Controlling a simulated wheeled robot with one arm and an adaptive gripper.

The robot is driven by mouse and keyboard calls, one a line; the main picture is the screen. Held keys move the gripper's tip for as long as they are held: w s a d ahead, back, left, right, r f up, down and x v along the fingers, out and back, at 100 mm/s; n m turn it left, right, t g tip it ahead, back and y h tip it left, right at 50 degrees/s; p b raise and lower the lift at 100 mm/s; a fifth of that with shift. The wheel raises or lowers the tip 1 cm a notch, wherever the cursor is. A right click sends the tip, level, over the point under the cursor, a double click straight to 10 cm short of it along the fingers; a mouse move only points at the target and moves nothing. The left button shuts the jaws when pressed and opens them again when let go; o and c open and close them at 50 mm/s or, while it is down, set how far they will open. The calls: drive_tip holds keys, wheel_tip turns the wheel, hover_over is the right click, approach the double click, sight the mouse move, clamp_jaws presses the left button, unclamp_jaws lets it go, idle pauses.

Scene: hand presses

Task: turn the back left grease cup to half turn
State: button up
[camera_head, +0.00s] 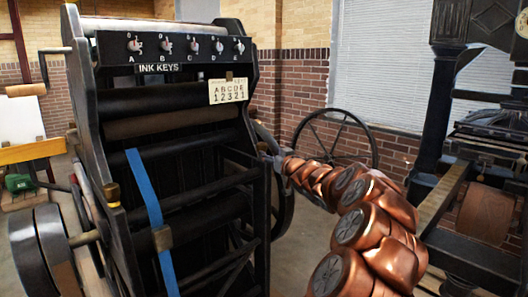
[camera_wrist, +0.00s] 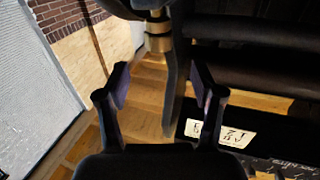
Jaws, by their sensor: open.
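In the wrist view a small brass fitting (camera_wrist: 158,36), seemingly a grease cup, sits on the dark press frame, just past my open fingertips. My gripper (camera_wrist: 162,84) is open, one finger on each side of a dark upright frame edge, and holds nothing I can see. I cannot tell whether this is the back left cup. In the head view my copper arm reaches to the press's right side, and the fingers are not clear there. A brass cup (camera_head: 112,192) shows on the press's left side frame. The cup's turn mark is not readable.
The black press (camera_head: 190,120) fills the left, with an ink key panel (camera_head: 185,47), rollers and a blue strap (camera_head: 147,200). A spoked wheel (camera_head: 340,137) stands behind my arm. Another press (camera_head: 440,130) is at the right. Brick wall and blinds lie behind.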

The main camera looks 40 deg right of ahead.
sight(263, 148)
drive_tip(key=x, duration=0.6)
drive_tip(key=shift+d, duration=0.15)
drive_tip(key=shift+w+d+p, duration=0.15)
drive_tip(key=shift+w+p, duration=0.15)
drive_tip(key=shift+w, duration=0.4)
drive_tip(key=c, duration=1.1)
drive_tip(key=shift+b, duration=0.3)
drive_tip(key=shift+c, duration=0.2)
drive_tip(key=m+h+b, duration=0.1)
drive_tip(key=b, duration=0.3)
drive_tip(key=shift+w+f+g+h, duration=0.1)
drive_tip(key=shift+f+g+h, duration=0.05)
drive_tip(key=shift+g+h, duration=0.2)
drive_tip(key=m+g+h+b, duration=0.1)
drive_tip(key=h+b, duration=0.1)
drive_tip(key=b, duration=0.5)
drive_tip(key=shift+m+h, duration=0.25)
drive_tip(key=shift+m, duration=0.15)
drive_tip(key=shift+g+b, duration=0.25)
drive_tip(key=shift+b, duration=0.45)
